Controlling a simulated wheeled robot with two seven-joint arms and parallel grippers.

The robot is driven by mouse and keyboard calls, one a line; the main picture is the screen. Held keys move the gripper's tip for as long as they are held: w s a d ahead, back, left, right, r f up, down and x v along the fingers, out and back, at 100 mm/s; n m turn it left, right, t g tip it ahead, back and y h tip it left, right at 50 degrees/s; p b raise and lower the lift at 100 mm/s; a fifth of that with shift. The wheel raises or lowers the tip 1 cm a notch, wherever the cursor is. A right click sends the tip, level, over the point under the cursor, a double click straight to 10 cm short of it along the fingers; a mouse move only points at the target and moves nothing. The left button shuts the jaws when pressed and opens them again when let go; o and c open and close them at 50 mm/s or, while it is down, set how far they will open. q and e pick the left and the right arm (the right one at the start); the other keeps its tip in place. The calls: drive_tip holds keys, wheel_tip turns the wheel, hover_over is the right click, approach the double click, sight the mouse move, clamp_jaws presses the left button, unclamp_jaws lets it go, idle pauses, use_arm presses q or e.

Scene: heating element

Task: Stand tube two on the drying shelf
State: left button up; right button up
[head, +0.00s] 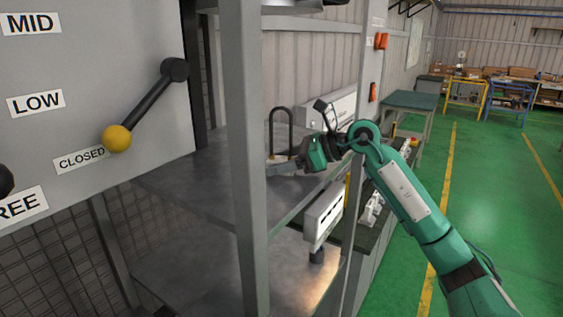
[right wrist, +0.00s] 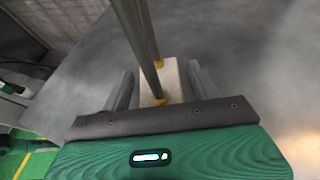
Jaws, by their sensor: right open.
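Tube two appears to be the dark U-shaped heating tube (head: 281,122), standing upright on the grey shelf (head: 185,182) in the head view. In the right wrist view its two legs (right wrist: 135,30) rise from a cream base block (right wrist: 174,80) with yellow collars at their feet. My right gripper (head: 278,165) is low at the tube's base. In the right wrist view the fingers of this gripper (right wrist: 160,88) are open, one on each side of the block, with gaps visible. The block's underside is hidden. My left gripper is not in view.
A grey post (head: 246,150) stands in front of the shelf. A panel (head: 90,80) with a yellow-knobbed lever (head: 117,138) is at left. A white slotted box (head: 323,215) is below the shelf's right edge. The shelf left of the tube is clear.

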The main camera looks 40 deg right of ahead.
drive_tip(key=shift+r, duration=0.15)
drive_tip(key=shift+s+d, duration=0.15)
drive_tip(key=shift+d, duration=0.05)
drive_tip(key=b+v, duration=0.5)
drive_tip(key=v, duration=0.5)
drive_tip(key=shift+s+d+r+b, duration=0.1)
drive_tip(key=shift+s+d+b, duration=0.1)
drive_tip(key=shift+b, duration=0.1)
drive_tip(key=shift+s+d+r, duration=0.2)
drive_tip(key=shift+s+r, duration=0.1)
